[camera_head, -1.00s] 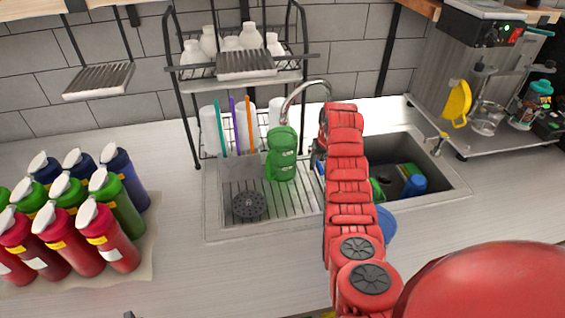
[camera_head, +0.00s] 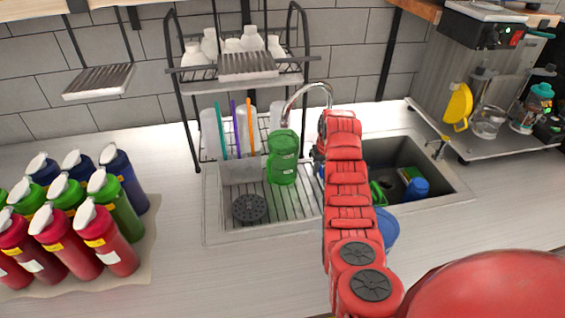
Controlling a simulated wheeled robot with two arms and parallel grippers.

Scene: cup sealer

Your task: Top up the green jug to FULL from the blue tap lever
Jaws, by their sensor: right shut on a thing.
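The green jug (camera_head: 283,160) stands upright on the ribbed drainer at the left of the sink. The curved metal tap (camera_head: 307,87) reaches over from behind my right arm, and its spout end comes down at the jug's top. I cannot make out water or the level in the jug. My right gripper (camera_head: 318,157) is beside the jug, to its right, mostly hidden by my red right arm. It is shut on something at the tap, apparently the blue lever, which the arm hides. My left gripper is not in view.
Several red, green and blue bottles (camera_head: 110,240) stand on a mat at left. A rack (camera_head: 190,120) with white bottles stands behind the drainer. The sink basin (camera_head: 400,155) holds a blue item (camera_head: 415,188). A machine (camera_head: 500,40) stands at right.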

